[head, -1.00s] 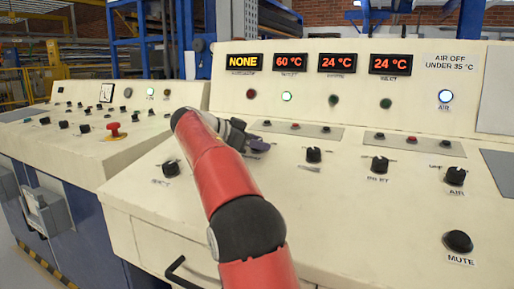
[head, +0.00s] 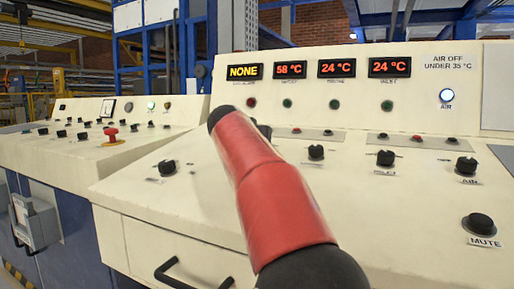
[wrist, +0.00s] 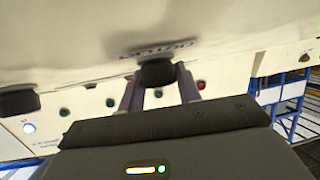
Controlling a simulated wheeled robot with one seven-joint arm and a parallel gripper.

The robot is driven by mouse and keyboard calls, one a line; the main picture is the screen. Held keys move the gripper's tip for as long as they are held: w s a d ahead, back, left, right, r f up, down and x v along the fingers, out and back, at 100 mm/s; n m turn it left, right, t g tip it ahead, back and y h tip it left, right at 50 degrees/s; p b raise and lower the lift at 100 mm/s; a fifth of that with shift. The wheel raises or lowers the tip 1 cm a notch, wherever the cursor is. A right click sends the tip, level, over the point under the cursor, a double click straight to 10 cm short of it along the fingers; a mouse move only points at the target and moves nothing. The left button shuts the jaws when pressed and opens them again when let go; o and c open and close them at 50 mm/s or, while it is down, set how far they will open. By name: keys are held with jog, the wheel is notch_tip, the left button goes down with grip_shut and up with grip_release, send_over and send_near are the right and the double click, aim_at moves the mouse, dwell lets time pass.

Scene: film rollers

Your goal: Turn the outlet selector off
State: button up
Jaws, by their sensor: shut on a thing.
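The outlet selector (wrist: 157,74) is a black knob on the cream panel. In the wrist view it sits between the two fingers of my gripper (wrist: 158,82), which is shut on it. The dark label beside it is upside down and blurred. In the head view my red arm hides this knob and nearly all of the gripper. Above the panel, the displays read NONE (head: 244,72), 58 °C (head: 290,69), 24 °C (head: 337,68) and 24 °C (head: 390,67).
Other black knobs stand at left (head: 167,167) and right (head: 316,152), with the AIR knob (head: 467,166) and MUTE button (head: 481,224) further right. Another knob (wrist: 19,102) shows in the wrist view. The AIR lamp (head: 447,96) is lit. A drawer handle (head: 190,275) juts out in front.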

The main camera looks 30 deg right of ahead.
jog(key=shift+n+t+y, duration=0.4)
jog(key=shift+n, duration=0.3)
jog(key=shift+y, duration=0.3)
jog(key=o, duration=1)
jog(key=shift+c, duration=0.2)
jog(key=shift+s+a, duration=0.1)
jog(key=v, duration=0.7)
jog(key=shift+s+a, duration=0.15)
jog(key=shift+s, duration=0.1)
